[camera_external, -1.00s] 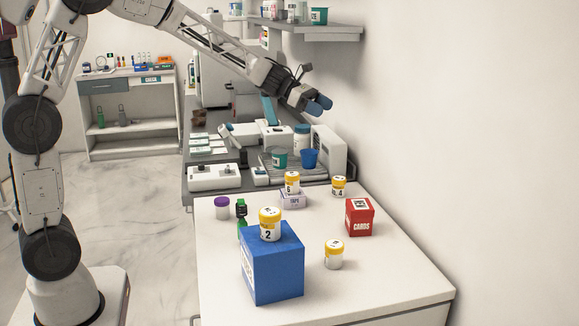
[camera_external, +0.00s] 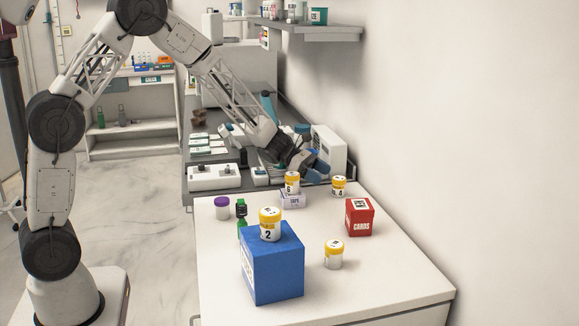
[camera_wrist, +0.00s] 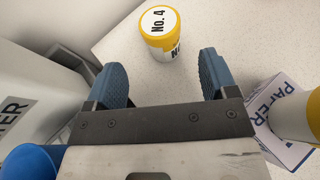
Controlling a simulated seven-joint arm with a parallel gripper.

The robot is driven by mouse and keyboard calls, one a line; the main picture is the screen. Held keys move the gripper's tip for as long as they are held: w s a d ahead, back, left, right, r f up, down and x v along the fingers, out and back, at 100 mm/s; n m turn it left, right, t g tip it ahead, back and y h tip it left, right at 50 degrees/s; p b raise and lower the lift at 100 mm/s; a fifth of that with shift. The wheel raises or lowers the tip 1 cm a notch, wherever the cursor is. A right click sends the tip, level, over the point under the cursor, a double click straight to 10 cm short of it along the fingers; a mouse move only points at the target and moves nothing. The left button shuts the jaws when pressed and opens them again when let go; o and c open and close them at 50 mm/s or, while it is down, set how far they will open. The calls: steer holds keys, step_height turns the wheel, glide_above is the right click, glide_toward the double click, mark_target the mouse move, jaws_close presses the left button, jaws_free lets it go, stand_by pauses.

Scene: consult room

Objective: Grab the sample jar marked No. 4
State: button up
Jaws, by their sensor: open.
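The sample jar marked No. 4 (camera_external: 339,186) has a yellow lid and a white label and stands upright on the white table near the wall. In the wrist view the No. 4 jar (camera_wrist: 161,33) is just beyond my fingertips, roughly midway between them. My gripper (camera_external: 318,172) is low at the far end of the table, behind and left of the jar. In the wrist view my gripper (camera_wrist: 161,75) has its two blue fingers spread apart, with nothing between them.
A similar jar (camera_external: 292,184) stands on a small paper box (camera_wrist: 280,115) close beside my gripper. A red cards box (camera_external: 360,218) is nearer the camera. Jar No. 2 (camera_external: 270,226) sits on a blue box (camera_external: 272,268). Another yellow-lidded jar (camera_external: 334,256) stands right of it.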

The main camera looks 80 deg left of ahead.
mark_target(339, 186)
steer(key=shift+f, duration=0.25)
steer(key=shift+x, duration=1.3)
steer(key=shift+x, duration=2.6)
steer(key=shift+s+d, duration=0.1)
steer(key=shift+c, duration=0.2)
steer(key=c, duration=1)
